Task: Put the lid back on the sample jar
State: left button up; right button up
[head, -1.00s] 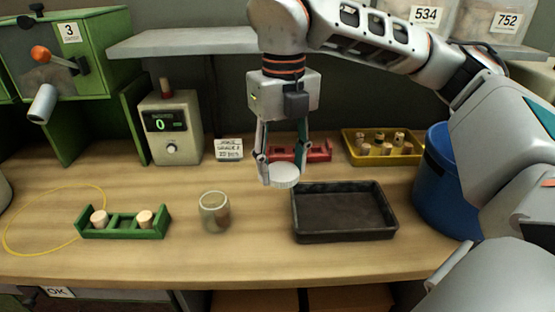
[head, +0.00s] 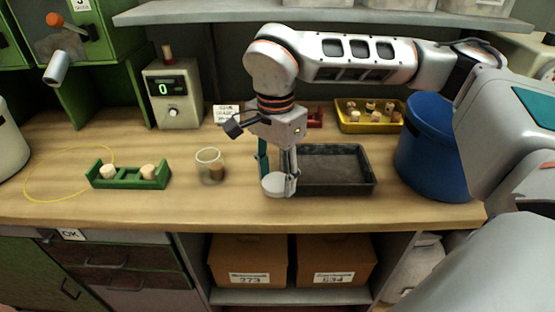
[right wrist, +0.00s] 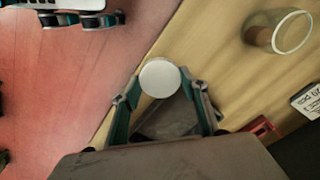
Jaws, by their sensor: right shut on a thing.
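The open glass sample jar (head: 210,167) stands upright on the bench, left of the gripper, with a brown cork-like piece inside. It also shows at the upper right of the right wrist view (right wrist: 279,33). My right gripper (head: 278,181) is shut on the round white lid (head: 274,186). The lid is held level, in front of the dark tray's left end and apart from the jar. In the right wrist view the lid (right wrist: 160,78) sits between the fingertips.
The dark tray (head: 340,188) is behind and right of the gripper. A green rack (head: 128,184) with corks is left of the jar. A yellow tray (head: 352,126), a blue bin (head: 428,150) and a counter device (head: 172,95) stand farther back. The bench between jar and lid is clear.

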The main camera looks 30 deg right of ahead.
jog(key=f+n, duration=0.1)
jog(key=n, duration=0.2)
jog(key=f+n, duration=0.2)
jog(key=n, duration=0.2)
jog(key=f+n, duration=0.2)
jog(key=n, duration=0.2)
jog(key=shift+w+a+f, duration=0.1)
jog(key=shift+a+f, duration=0.1)
jog(key=shift+a, duration=0.2)
jog(key=n, duration=0.1)
jog(key=f+n, duration=0.1)
jog(key=n, duration=0.1)
jog(key=shift+a+f+n, duration=0.15)
jog(key=shift+f+n, duration=0.15)
pick_arm(q)
jog(key=shift+s+f, duration=0.15)
jog(key=shift+s, duration=0.1)
jog(key=c, duration=0.5)
jog(key=shift+d, duration=0.1)
